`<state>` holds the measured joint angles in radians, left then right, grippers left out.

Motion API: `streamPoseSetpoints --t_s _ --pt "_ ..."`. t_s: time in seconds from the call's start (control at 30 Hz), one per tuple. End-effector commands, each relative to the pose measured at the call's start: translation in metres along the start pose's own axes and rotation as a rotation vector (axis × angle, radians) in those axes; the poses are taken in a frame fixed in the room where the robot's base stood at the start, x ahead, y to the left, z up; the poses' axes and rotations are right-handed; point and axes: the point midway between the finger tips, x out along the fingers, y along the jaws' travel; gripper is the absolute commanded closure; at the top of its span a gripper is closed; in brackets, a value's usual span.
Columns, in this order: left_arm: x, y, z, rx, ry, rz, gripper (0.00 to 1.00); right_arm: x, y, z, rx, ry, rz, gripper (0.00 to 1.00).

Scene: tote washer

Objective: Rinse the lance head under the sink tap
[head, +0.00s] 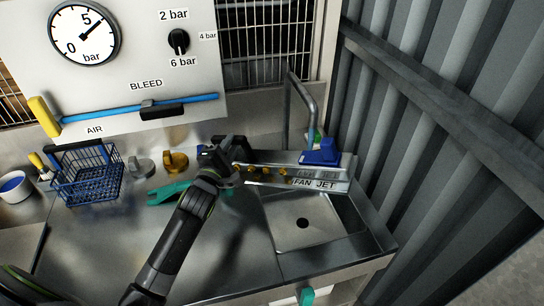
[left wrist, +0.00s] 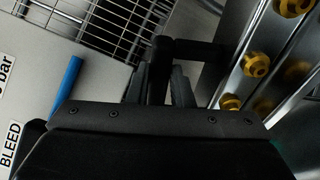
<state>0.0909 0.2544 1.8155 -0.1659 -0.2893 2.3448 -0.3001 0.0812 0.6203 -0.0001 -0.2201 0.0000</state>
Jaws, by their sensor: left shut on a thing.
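My left gripper (head: 222,158) is above the counter, left of the sink and near the left end of the nozzle rack. It is shut on a dark bar-like piece, which also shows between the fingers (left wrist: 162,88) in the left wrist view. I cannot tell for sure whether this piece is the lance head. The grey sink tap (head: 304,94) arches at the back, right of the gripper and apart from it. The sink basin (head: 325,238) is empty, with a dark drain. My right gripper is not in view.
The FAN JET rack (head: 338,184) with brass nozzles (left wrist: 256,64) spans the sink's back edge, with a blue block (head: 321,152) on it. A blue basket (head: 88,180), grey and brass knobs and a teal piece (head: 168,194) are left. A corrugated wall bounds the right.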

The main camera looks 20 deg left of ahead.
Motion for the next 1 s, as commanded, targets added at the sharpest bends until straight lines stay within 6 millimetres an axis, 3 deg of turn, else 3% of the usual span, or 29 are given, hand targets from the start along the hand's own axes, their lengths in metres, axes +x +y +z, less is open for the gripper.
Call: streamPoseSetpoints --t_s 1.0 --pt "-0.051 0.003 0.012 -0.008 -0.006 0.007 1.0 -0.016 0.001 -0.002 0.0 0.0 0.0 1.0"
